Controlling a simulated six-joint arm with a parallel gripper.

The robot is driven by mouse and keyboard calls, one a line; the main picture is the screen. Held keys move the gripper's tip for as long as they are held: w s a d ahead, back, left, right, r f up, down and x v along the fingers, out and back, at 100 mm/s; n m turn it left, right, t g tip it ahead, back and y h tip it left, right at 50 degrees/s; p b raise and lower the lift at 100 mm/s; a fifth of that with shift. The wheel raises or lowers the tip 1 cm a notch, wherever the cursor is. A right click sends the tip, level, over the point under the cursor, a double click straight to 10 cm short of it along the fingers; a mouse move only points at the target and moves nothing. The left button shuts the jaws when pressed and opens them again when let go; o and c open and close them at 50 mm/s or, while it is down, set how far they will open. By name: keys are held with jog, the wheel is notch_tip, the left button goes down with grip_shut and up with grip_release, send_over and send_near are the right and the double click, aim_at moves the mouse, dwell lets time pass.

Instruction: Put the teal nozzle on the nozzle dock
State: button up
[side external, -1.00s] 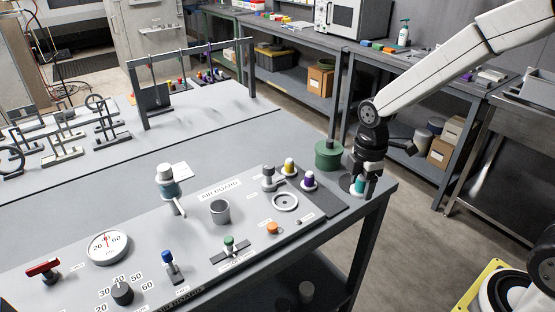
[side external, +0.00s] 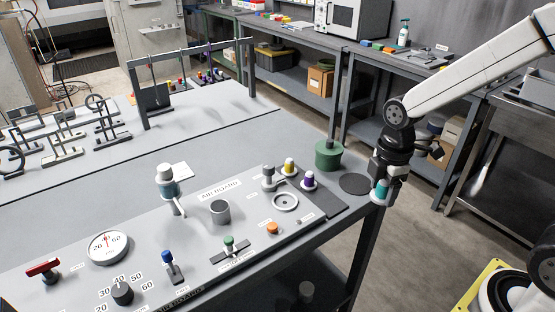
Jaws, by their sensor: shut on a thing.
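My gripper (side external: 381,200) is shut on the teal nozzle (side external: 380,190), which has a white lower end. It holds the nozzle at the right end of the table, to the right of a dark round pad (side external: 355,184). The nozzle looks roughly upright, partly covered by the fingers. A dark plate (side external: 326,206), which looks like the nozzle dock, lies to the left on the table. A yellow-topped nozzle (side external: 289,167) and a purple-topped nozzle (side external: 308,180) stand on white bases at the plate.
A white ring (side external: 285,202), a grey fitting (side external: 268,179) and an orange knob (side external: 273,228) are on the air board. The table's right edge (side external: 372,222) is close to my gripper.

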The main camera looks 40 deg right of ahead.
jog(key=shift+w, duration=0.1)
jog(key=w+a+n, duration=0.2)
jog(key=w+a, duration=0.2)
jog(key=w, duration=0.7)
jog(key=n, duration=0.1)
send_over(285, 203)
notch_tip(285, 203, down, 4)
jog(key=shift+f, duration=0.1)
jog(key=shift+f, duration=0.2)
jog(key=shift+f, duration=2.85)
jog(key=shift+f, duration=0.75)
dwell(0.7)
